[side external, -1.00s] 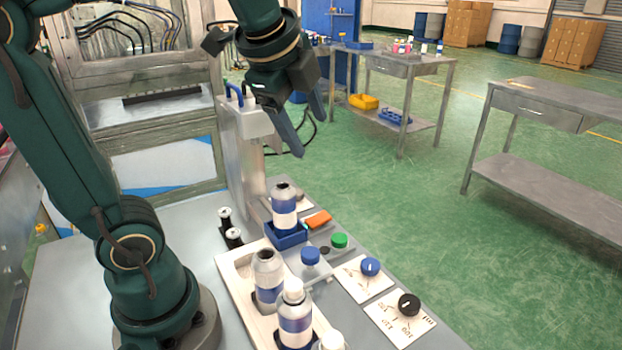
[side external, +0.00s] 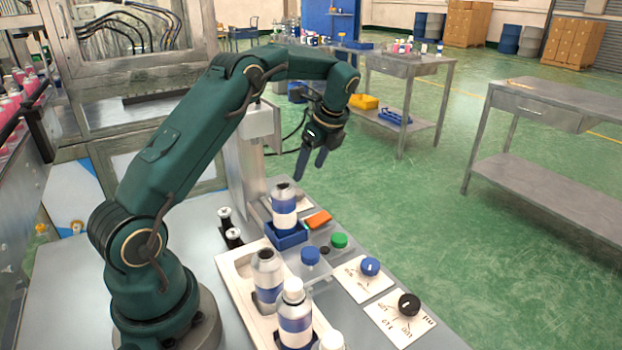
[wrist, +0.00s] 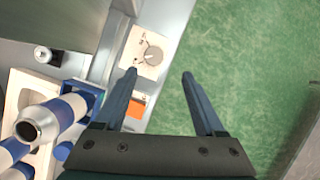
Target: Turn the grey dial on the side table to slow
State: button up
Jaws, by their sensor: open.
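The grey dial (wrist: 152,55) sits on a white plate (wrist: 139,62) near the edge of the metal surface. Its label is too small to read. In the side external view the white plate (side external: 304,203) shows partly behind the can in the blue holder, and I cannot make out the dial's setting. My gripper (side external: 310,170) is open and empty, above the area of the plate and pointing down. In the wrist view my gripper (wrist: 160,75) has the dial just beyond its fingertips, nearer the left finger. It does not appear to touch the dial.
A can (side external: 284,205) stands in a blue holder (side external: 287,235) close by. An orange block (side external: 318,218), green button (side external: 339,241), blue dial (side external: 370,267) and black dial (side external: 409,304) lie nearer the camera. A white tray (side external: 235,268) holds bottles. Green floor lies beyond the edge.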

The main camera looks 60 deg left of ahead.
aim_at(298, 192)
jog(key=shift+g, duration=0.3)
jog(key=x, duration=0.7)
jog(key=shift+s+d+f, duration=0.1)
jog(key=shift+s+f, duration=0.05)
jog(key=shift+s, duration=0.15)
grip_shut()
